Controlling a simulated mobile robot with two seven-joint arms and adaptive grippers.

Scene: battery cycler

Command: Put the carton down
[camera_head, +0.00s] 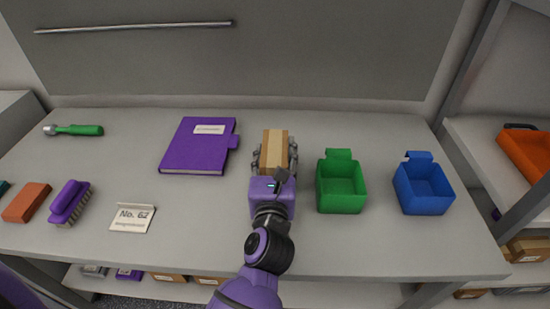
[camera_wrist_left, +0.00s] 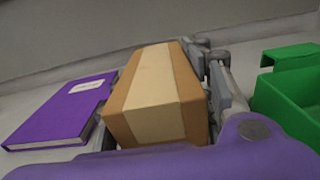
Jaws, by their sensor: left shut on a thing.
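The carton (camera_head: 275,146) is a small brown box with a pale tape strip down its middle. My left gripper (camera_head: 274,158) is shut on it, with one finger along each side, over the middle of the grey table. In the left wrist view the carton (camera_wrist_left: 157,95) fills the space between the fingers, and one finger (camera_wrist_left: 222,92) shows along its right side. I cannot tell whether its underside touches the table. My right gripper is not in view.
A purple binder (camera_head: 198,150) lies left of the carton. A green bin (camera_head: 341,187) and a blue bin (camera_head: 424,188) stand to the right, the green one close to the gripper. A sign card (camera_head: 133,218), a brush (camera_head: 70,202) and an orange block (camera_head: 27,203) are at the left.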

